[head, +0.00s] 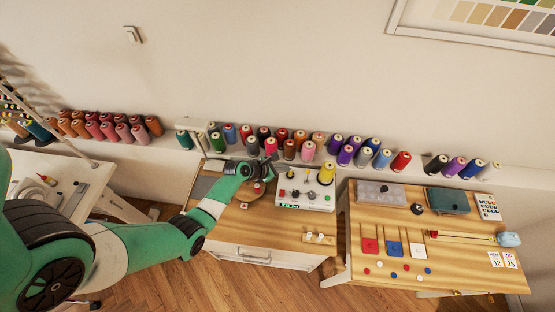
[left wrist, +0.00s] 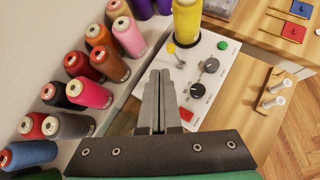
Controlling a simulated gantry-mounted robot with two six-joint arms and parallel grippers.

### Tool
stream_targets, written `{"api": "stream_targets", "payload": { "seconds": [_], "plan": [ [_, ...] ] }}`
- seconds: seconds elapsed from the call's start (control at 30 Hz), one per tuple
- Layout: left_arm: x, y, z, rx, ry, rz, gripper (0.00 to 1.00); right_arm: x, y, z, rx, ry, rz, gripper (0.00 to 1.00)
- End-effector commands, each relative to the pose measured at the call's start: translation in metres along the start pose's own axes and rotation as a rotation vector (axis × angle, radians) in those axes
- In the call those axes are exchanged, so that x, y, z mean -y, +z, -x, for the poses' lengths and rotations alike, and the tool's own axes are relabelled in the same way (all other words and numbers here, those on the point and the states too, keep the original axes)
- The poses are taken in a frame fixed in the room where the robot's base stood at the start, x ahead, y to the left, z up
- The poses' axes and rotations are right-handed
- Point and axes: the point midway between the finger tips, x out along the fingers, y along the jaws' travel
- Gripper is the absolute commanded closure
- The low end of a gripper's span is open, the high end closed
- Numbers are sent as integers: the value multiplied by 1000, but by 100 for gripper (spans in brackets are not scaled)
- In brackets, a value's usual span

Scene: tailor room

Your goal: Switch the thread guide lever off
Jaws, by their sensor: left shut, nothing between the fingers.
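The white control box (head: 318,202) stands on the wooden table, with a yellow thread spool (head: 326,173) on it. In the left wrist view the box's panel (left wrist: 215,85) carries a small metal lever (left wrist: 178,58) with a yellow spot beside it, which I take for the thread guide lever. Its exact setting is too small to read. My left gripper (head: 270,164) is shut and empty at the back left of the box. In the left wrist view its fingertips (left wrist: 160,76) point toward the lever, apparently short of it. My right gripper is not in view.
The panel also has black knobs (left wrist: 211,65), a green button (left wrist: 223,45) and a red switch (left wrist: 186,114). Several thread spools (head: 289,149) line the shelf behind. A wooden block with white pegs (head: 319,238) lies in front. The right table (head: 440,265) holds cards, boxes and a calculator.

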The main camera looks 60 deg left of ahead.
Motion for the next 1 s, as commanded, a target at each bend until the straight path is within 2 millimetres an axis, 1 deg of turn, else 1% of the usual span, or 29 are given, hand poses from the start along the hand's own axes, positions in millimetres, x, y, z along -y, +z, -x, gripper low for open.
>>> {"api": "stream_targets", "payload": {
  "seconds": [0.03,0.1,0.27,0.9,0.97,1.0],
  "plan": [
    [-4,4,12,0,3,2,100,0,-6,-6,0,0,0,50],
    [-7,6,22,0,2,1,100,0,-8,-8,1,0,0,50],
    [-11,8,34,-1,0,1,100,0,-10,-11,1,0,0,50],
    [-11,8,35,-1,-2,-1,100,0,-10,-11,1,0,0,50],
    [-5,13,35,0,-12,-10,100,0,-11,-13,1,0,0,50],
    [0,22,35,7,-24,-24,100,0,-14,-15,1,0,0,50]
  ]
}}
